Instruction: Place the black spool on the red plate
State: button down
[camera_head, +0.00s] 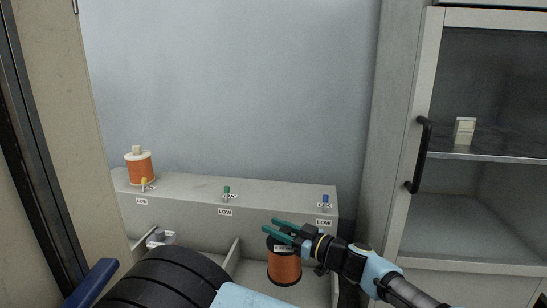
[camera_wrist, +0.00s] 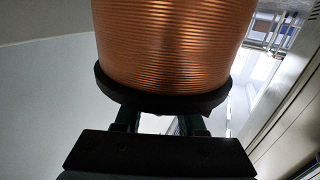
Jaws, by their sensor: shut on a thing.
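The black spool (camera_head: 284,267) is wound with copper-coloured wire and has dark end rims. My gripper (camera_head: 284,230) has teal fingers and is shut on the spool at its upper rim. The spool hangs roughly upright below the fingers, in front of the right part of the grey ledge. In the wrist view, the spool (camera_wrist: 172,45) fills the top centre, with its black rim (camera_wrist: 160,98) against my gripper (camera_wrist: 160,122). The exact contact is partly hidden. No red plate shows in either view.
A white spool with orange wire (camera_head: 139,167) stands at the left end of the grey ledge (camera_head: 180,188). Green (camera_head: 227,192) and blue (camera_head: 325,200) switches and LOW labels are on the ledge. Dividers form bays below. A glass-door cabinet (camera_head: 420,150) stands right.

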jog(key=shift+s+d+f+b, duration=0.2)
jog(key=shift+s+d+b, duration=0.1)
jog(key=shift+d, duration=0.2)
jog(key=shift+w+a+r+p, duration=0.2)
jog(key=shift+a+r+p, duration=0.1)
jog(key=shift+a+p, duration=0.1)
jog(key=shift+w+a+r+p, duration=0.15)
jog(key=shift+w+a+p, duration=0.15)
jog(key=shift+a, duration=0.2)
jog(key=shift+w+a+r+p, duration=1.15)
jog(key=shift+a+p, duration=0.75)
jog(key=shift+a, duration=2.15)
jog(key=shift+w+a+r+p, duration=0.8)
jog(key=shift+a+r+p, duration=0.85)
jog(key=shift+a, duration=2.35)
jog(key=shift+g, duration=0.3)
jog(key=shift+s+d+f+b, duration=0.1)
jog(key=shift+d+f+b, duration=0.3)
jog(key=shift+d, duration=0.4)
jog(key=shift+s+d+f+b, duration=0.1)
jog(key=shift+d+f+b, duration=0.15)
jog(key=shift+d+f, duration=0.45)
jog(key=shift+s+d+f+b, duration=0.1)
jog(key=shift+d+f+b, duration=0.25)
jog(key=shift+d, duration=0.6)
